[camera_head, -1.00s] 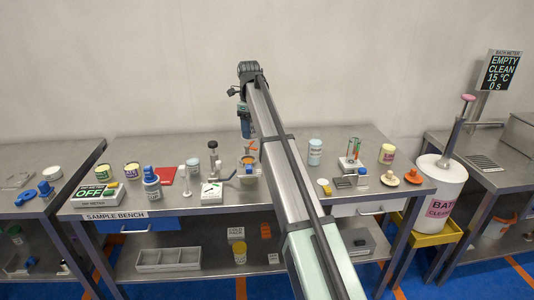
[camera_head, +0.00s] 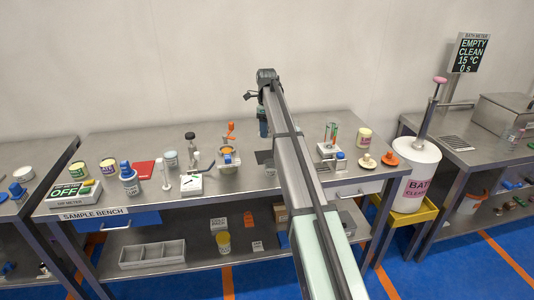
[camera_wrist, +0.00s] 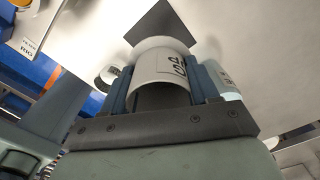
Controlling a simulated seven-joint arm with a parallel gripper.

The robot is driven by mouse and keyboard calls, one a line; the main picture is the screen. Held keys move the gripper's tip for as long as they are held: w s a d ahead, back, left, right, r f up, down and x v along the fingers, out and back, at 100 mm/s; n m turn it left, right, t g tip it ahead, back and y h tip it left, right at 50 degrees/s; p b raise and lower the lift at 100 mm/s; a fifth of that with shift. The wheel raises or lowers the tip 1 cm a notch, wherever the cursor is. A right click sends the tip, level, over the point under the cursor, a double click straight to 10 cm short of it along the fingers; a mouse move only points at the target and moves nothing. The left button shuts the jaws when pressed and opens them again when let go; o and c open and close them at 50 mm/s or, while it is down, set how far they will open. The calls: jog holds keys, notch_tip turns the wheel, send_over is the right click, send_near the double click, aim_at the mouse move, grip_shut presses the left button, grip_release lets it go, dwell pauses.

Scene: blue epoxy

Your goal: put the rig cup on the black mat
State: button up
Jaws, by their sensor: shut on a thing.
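My gripper (camera_wrist: 163,82) is shut on the rig cup (camera_wrist: 152,66), a white cup with a dark printed label, held between two blue fingers in the wrist view. The black mat (camera_wrist: 165,22) is a dark square on the steel bench just beyond the cup in that view. In the head view part of the black mat (camera_head: 262,156) shows beside my arm. My gripper (camera_head: 263,127) is mostly hidden behind the arm there, and the cup is not visible. I cannot tell the cup's height above the bench.
Left of the mat stands a device with an orange ring (camera_head: 228,153). A rack with tubes (camera_head: 329,144) and a yellowish jar (camera_head: 364,137) stand to the right. A pale bottle (camera_wrist: 229,80) is close to the right finger. Bare bench surrounds the mat's far side.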

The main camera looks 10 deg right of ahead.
jog(key=shift+f, duration=4.65)
jog(key=shift+f, duration=0.15)
jog(key=o, duration=1.1)
notch_tip(320, 180, up, 12)
jog(key=shift+r, duration=0.2)
